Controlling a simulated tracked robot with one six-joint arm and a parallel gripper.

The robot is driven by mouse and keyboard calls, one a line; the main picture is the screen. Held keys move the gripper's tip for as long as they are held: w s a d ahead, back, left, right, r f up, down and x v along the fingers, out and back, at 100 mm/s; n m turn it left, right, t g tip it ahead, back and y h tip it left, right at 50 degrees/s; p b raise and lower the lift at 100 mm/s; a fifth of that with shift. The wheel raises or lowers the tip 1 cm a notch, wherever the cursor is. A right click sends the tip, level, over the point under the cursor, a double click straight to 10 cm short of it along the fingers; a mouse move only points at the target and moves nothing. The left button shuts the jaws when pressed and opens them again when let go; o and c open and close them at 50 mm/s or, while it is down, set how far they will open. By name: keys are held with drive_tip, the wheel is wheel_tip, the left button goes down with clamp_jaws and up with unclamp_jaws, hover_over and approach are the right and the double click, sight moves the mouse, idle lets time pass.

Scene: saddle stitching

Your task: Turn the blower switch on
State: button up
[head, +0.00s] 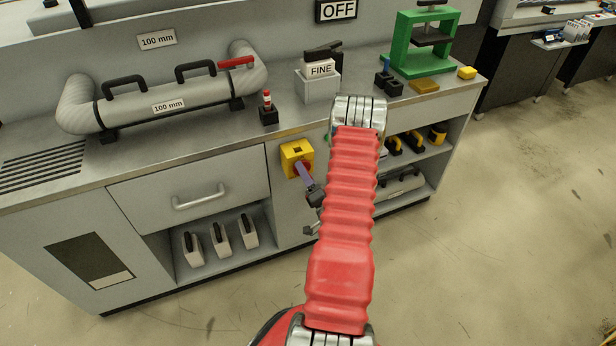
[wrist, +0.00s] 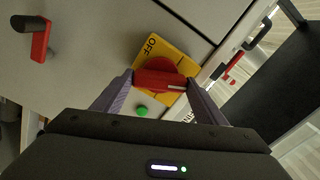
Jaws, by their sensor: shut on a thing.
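The blower switch is a yellow plate (head: 291,151) on the cabinet front, with a red rotary knob (head: 305,167). In the wrist view the yellow plate (wrist: 187,66) bears the word OFF, and the red knob (wrist: 160,80) lies crosswise with a white mark near its right end. My gripper (wrist: 161,84) has one finger at each end of the knob's bar and is shut on it. In the head view my gripper (head: 303,172) reaches the knob from the lower right and partly covers it. A green lamp (wrist: 142,111) shows near the knob.
An OFF sign (head: 338,10) hangs on the back panel. The worktop holds a grey duct (head: 180,95) with a red lever (head: 236,63), a FINE block (head: 319,84) and a green press (head: 403,40). A drawer handle (head: 198,201) juts out left of the switch.

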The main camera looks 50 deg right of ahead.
drive_tip(key=m, duration=0.5)
drive_tip(key=shift+s+d+f, duration=0.15)
drive_tip(key=shift+s+d, duration=0.05)
idle(0.4)
drive_tip(key=o, duration=0.8)
drive_tip(key=shift+o, duration=1.3)
drive_tip(key=shift+w+a, duration=0.1)
drive_tip(key=v, duration=1.4)
drive_tip(key=shift+w, duration=0.1)
